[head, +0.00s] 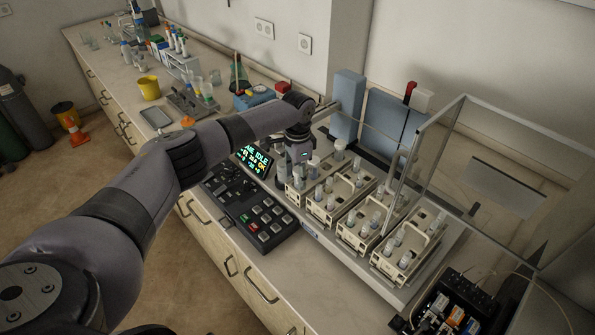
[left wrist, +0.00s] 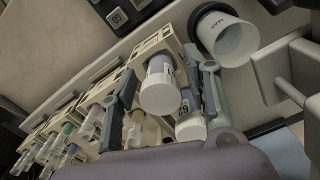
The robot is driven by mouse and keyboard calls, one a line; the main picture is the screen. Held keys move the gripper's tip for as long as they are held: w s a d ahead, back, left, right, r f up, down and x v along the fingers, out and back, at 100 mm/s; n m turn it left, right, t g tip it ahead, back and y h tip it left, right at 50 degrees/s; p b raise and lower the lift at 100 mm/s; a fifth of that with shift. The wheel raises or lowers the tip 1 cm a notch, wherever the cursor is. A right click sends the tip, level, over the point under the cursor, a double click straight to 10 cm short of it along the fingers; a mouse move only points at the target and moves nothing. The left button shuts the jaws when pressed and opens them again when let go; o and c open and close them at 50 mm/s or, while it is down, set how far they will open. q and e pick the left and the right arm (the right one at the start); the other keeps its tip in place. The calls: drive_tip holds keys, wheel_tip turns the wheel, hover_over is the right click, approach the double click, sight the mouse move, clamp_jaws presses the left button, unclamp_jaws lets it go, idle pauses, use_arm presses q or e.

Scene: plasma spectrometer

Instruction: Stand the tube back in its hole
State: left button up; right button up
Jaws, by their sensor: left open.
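My left gripper (head: 299,158) is over the leftmost tube rack (head: 297,190) in the head view. In the left wrist view, my left gripper (left wrist: 168,72) has its two grey fingers apart. A white-topped tube (left wrist: 160,90) shows between the fingers, close to a cream rack (left wrist: 152,45); I cannot tell whether it touches them or is seated in a hole. Another pale tube with a dark label (left wrist: 191,122) is beside it, partly hidden by a finger. I cannot tell which tube is the task's. My right gripper is not in view.
More cream racks with several tubes (head: 358,222) line the tray to the right, beside a clear hinged cover (head: 470,160). A black keypad (head: 262,215) stands in front. A white cup (left wrist: 226,40) sits in a dark ring near the gripper.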

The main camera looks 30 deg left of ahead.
use_arm(q)
wheel_tip(320, 180, up, 11)
drive_tip(key=b, duration=0.4)
drive_tip(key=shift+f, duration=0.1)
drive_tip(key=shift+r+b, duration=0.3)
drive_tip(key=shift+r, duration=0.25)
